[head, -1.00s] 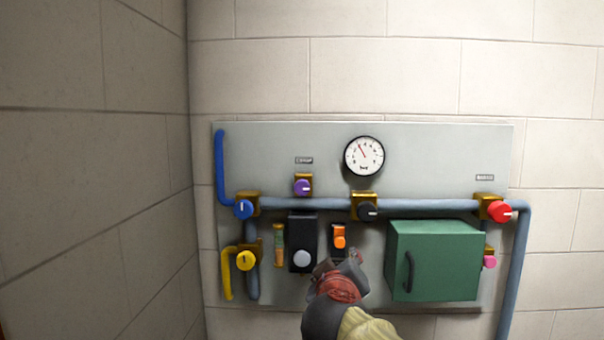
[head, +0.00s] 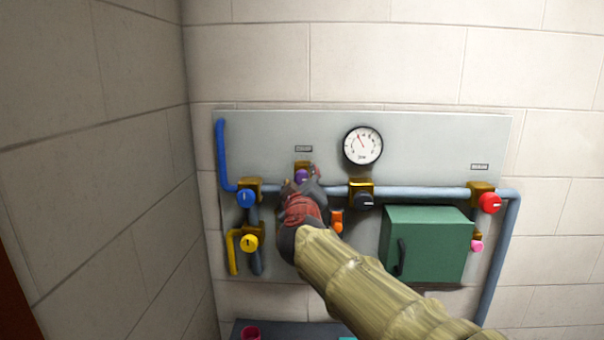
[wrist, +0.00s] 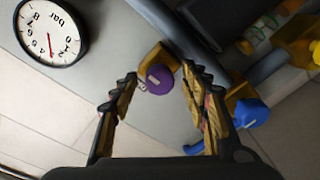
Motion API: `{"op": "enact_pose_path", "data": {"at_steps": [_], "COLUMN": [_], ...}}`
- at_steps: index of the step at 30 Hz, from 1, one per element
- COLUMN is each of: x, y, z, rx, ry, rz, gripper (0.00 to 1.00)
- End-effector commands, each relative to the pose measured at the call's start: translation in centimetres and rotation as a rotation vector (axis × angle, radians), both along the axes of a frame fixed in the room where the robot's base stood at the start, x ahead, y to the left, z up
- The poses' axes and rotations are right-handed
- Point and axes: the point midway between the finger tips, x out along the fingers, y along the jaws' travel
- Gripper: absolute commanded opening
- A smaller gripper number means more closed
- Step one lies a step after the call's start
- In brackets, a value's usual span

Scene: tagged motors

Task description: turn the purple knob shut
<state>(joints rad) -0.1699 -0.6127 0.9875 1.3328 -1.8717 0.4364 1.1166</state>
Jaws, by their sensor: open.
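The purple knob (head: 302,176) sits on a small brass valve body above the grey pipe, under a small label plate. My gripper (head: 304,178) is in front of it and hides its lower part in the head view. In the wrist view the purple knob (wrist: 158,79) shows whole, with a pale mark on its face. There my gripper (wrist: 161,92) is open, with one finger on each side of the knob and a visible gap to both. I cannot tell how far the fingertips reach along the knob's depth.
Near it are a blue knob (head: 246,198), a yellow knob (head: 249,242), a black knob (head: 365,201), an orange knob (head: 337,222) and a round gauge (head: 363,145). A green box (head: 436,243) juts out at right.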

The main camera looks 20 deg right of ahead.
Motion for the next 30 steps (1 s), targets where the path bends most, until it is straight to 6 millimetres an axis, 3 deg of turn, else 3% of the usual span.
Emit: {"op": "enact_pose_path", "data": {"at_steps": [4,13,30], "x": [1.00,1.14,1.13], "y": [-0.30,-0.34,-0.31], "z": [-0.05,-0.08,-0.10], "rx": [-0.001,0.000,0.000], "ry": [0.002,0.001,0.001], "rz": [-0.001,-0.001,-0.001], "gripper": [0.46,0.46,0.13]}}
